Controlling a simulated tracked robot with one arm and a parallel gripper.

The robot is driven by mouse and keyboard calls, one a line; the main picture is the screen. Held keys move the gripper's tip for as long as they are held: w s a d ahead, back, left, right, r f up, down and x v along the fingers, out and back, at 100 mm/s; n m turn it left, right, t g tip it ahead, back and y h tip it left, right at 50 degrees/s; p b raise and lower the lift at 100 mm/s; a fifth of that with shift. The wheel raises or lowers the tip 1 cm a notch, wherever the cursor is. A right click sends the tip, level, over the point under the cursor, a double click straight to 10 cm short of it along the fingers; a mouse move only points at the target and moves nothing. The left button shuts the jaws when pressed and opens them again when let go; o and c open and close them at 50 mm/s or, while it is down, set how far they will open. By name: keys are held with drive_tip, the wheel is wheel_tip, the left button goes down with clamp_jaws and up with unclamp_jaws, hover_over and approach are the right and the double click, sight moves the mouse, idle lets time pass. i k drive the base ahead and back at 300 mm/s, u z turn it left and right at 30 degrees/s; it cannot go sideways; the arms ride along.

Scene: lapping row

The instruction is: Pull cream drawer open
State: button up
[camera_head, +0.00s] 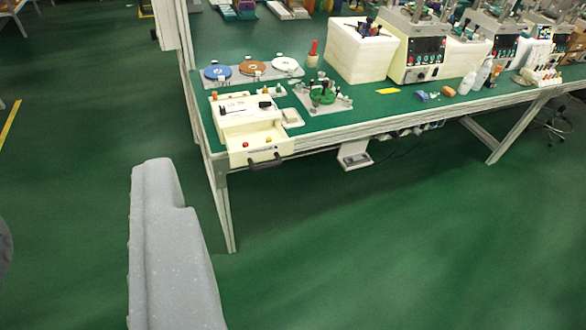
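The cream drawer (258,150) is at the front left corner of the green bench, low in a small cream box unit (240,112). Its front faces me and juts out past the bench edge. A dark bar handle (265,161) is on that front. A shallow tray-like space with a small red and a yellow item shows behind the front, so the drawer looks at least partly out. A pale grey part of mine rises at the lower left, well apart from the drawer. I cannot make out fingertips or whether my gripper is open.
A bench leg (222,208) stands below the drawer. The green floor in front is clear.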

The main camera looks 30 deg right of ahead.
sight(255, 134)
drive_tip(key=z, duration=0.15)
drive_tip(key=i, duration=1)
drive_tip(key=u, duration=0.05)
